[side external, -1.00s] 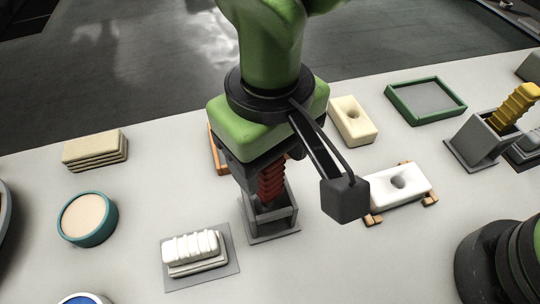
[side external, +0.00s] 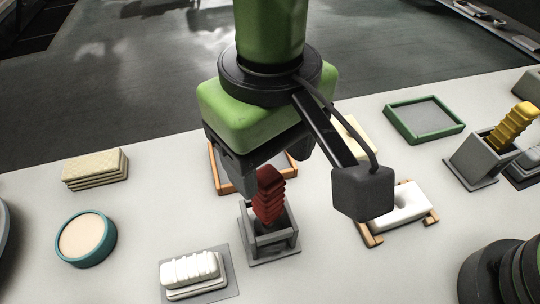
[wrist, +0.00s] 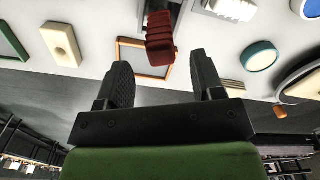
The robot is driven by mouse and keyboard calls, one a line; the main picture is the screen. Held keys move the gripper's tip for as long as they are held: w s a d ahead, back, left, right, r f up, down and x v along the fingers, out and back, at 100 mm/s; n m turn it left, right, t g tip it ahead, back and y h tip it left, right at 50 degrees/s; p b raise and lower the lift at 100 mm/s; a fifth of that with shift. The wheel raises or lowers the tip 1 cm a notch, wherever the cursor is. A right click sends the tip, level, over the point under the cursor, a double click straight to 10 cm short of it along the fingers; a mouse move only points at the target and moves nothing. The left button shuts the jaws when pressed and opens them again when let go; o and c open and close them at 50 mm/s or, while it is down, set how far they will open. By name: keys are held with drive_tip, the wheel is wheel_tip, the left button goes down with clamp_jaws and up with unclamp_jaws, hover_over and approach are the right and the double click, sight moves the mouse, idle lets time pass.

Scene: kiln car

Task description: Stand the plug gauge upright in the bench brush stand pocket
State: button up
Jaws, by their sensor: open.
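The dark red ribbed piece, which I take for the plug gauge (side external: 268,196), stands in the open grey box-shaped stand (side external: 272,250) in the side external view. Its lower end is inside the pocket and hidden by the wall; it looks near upright with a slight lean. My gripper (side external: 268,166) is open just above it, with its fingers around or above the red top. In the wrist view, the red piece (wrist: 160,38) lies beyond and between the spread fingertips of my gripper (wrist: 163,72), with a gap on both sides.
An orange frame (side external: 222,180) lies behind the stand. A white ribbed block (side external: 190,268) is at front left. A white holed block (side external: 412,200) on orange supports is at right. Farther right, a yellow ribbed piece (side external: 512,125) leans in another grey box (side external: 478,160). The front middle is clear.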

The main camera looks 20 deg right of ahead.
drive_tip(key=shift+r, duration=0.45)
wheel_tip(320, 180, up, 10)
idle(0.6)
